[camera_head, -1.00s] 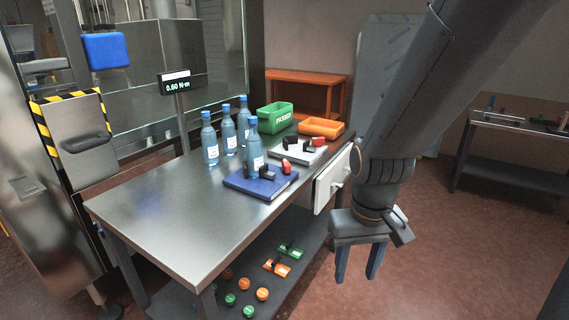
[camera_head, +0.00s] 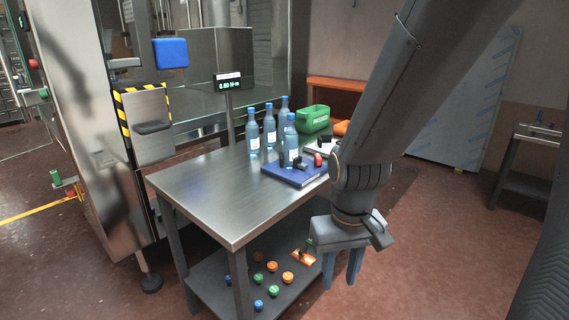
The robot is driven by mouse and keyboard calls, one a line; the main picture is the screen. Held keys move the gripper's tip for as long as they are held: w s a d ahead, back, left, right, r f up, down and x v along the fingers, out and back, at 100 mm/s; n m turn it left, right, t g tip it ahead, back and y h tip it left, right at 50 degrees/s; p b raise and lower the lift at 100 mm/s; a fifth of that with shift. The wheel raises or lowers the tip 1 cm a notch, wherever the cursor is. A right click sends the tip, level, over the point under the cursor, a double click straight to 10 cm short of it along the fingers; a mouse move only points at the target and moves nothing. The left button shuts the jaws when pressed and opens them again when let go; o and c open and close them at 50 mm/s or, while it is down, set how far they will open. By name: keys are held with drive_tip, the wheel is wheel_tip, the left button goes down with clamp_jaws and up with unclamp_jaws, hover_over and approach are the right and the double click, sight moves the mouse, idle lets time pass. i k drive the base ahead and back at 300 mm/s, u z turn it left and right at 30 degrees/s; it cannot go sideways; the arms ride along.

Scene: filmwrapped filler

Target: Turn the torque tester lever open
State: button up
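A blue flat base (camera_head: 288,174) lies on the steel table, with a bottle standing on it and small black and red parts at its right side. A red-tipped part (camera_head: 318,160) and a black part (camera_head: 300,163) may be the torque tester's lever parts, but they are too small to tell. A display (camera_head: 228,81) on a post stands behind the table; its digits are blurred. My gripper (camera_head: 341,278) hangs pointing down in front of the table's right end, apart from the base. Its two fingers are apart with nothing between them. My arm hides the table's right end.
Several blue-capped bottles (camera_head: 269,127) stand on the steel table (camera_head: 220,200). A green bin (camera_head: 314,118) is at its back. Coloured caps (camera_head: 288,276) lie on the lower shelf. A steel machine stands left. The floor (camera_head: 430,250) at right is clear.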

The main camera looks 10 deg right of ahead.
sight(318, 162)
drive_tip(key=u, duration=0.8)
drive_tip(key=k, duration=1.05)
drive_tip(key=u, duration=0.9)
drive_tip(key=i, duration=0.6)
drive_tip(key=z, duration=0.6)
drive_tip(key=i, duration=0.65)
drive_tip(key=z, duration=1.2)
drive_tip(key=i, duration=0.8)
drive_tip(key=z, duration=0.1)
